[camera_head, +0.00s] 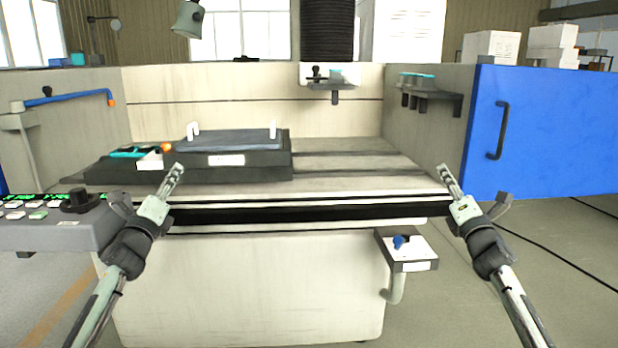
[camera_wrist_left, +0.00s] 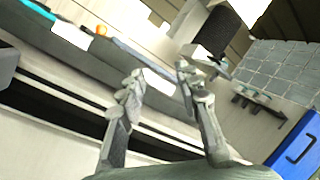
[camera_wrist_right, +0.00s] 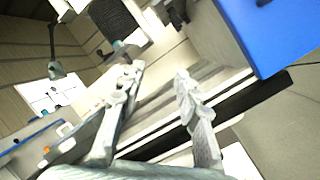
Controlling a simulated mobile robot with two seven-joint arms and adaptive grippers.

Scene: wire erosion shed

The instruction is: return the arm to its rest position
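My left gripper (camera_head: 176,176) is in front of the machine's tank, at the left of the head view. In the left wrist view its two fingers (camera_wrist_left: 158,82) stand apart with nothing between them.
A control panel (camera_head: 50,238) with a black knob is beside my left forearm. A small tray (camera_head: 408,250) with a blue item juts from the machine front, left of my right arm. The open blue door (camera_head: 545,130) is at the right. A dark fixture block (camera_head: 230,160) lies in the tank.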

